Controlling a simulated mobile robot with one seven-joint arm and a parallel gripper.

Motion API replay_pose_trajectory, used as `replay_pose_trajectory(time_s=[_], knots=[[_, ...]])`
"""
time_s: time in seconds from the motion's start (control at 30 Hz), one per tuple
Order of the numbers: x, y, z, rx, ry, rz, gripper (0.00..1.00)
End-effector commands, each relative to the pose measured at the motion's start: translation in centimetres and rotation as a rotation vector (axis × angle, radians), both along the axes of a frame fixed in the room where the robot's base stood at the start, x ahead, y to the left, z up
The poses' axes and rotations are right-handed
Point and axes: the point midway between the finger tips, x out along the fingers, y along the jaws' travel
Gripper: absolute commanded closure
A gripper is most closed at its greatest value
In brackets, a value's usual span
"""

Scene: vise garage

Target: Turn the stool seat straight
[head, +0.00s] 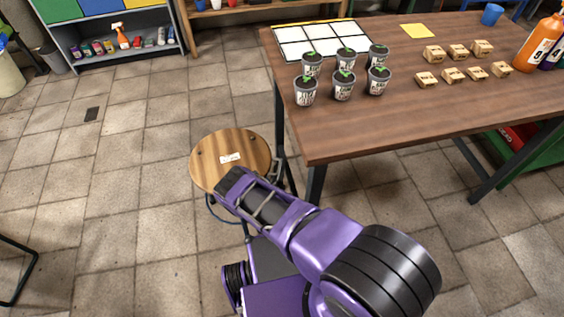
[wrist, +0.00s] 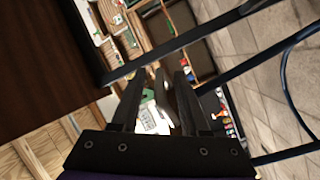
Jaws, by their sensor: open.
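The stool has a round wooden seat (head: 215,150) with a small pale label (head: 230,158) that sits slightly tilted in the picture. The seat is left of the table's near corner in the head view. My arm's dark end covers the seat's lower right edge there, and I cannot make out the fingertips. In the wrist view my gripper (wrist: 160,88) is open, its two dark fingers apart with nothing clearly between them. Dark bars and a curved dark rail (wrist: 284,80) pass close by in that view. Whether the gripper touches the stool cannot be told.
The wooden table (head: 390,130) bears several potted plants (head: 344,85), small brown boxes (head: 457,53) and an orange bottle (head: 540,45). Its dark leg stands close to the stool's right side. The tiled floor (head: 110,190) left of the stool is mostly clear. Shelves stand at the back.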

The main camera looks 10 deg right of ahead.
Motion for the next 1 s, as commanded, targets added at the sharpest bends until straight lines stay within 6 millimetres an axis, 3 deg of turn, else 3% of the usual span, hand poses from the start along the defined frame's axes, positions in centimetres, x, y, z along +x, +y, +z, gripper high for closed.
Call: replay_pose_trajectory(time_s=[0.43,0.7,1.0], knots=[[-0.01,0.23,0.0,0.0,0.0,0.0,0.55],[-0.02,0.19,0.04,-0.001,-0.002,-0.001,1.0],[0.03,0.1,0.22,-0.002,-0.005,-0.002,1.0]])
